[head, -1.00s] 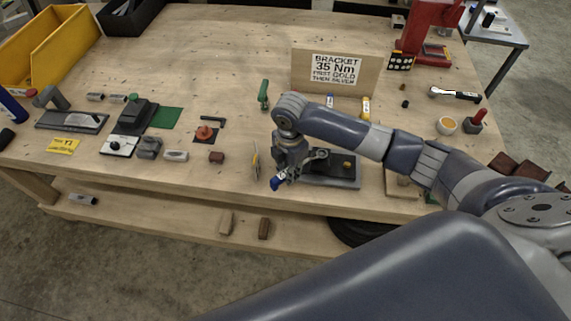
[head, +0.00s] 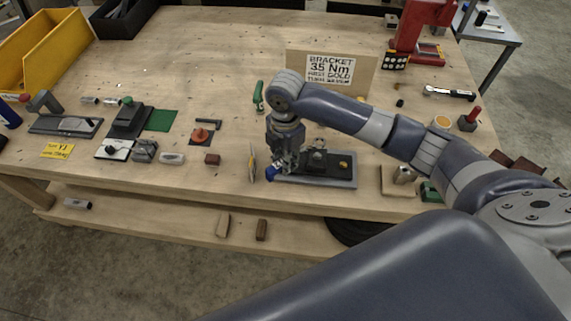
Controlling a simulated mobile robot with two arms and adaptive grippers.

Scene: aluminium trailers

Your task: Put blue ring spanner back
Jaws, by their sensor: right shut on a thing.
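My right gripper (head: 283,163) reaches in from the right and points down near the front edge of the bench, at the left end of a dark grey tray (head: 335,183). It is shut on a small blue-ended tool, which I take for the blue ring spanner (head: 271,174). Only its blue end shows, low beside the fingers; the rest is hidden by the gripper. I cannot tell whether it touches the tray or the bench. A grey metal fixture with a yellow knob sits on the tray. My left gripper is not in view.
A yellow-edged upright piece (head: 252,163) stands just left of the gripper. A sign reading "BRACKET 35 Nm" (head: 330,70) stands behind my arm. Blocks and fixtures fill the left; the back middle is clear.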

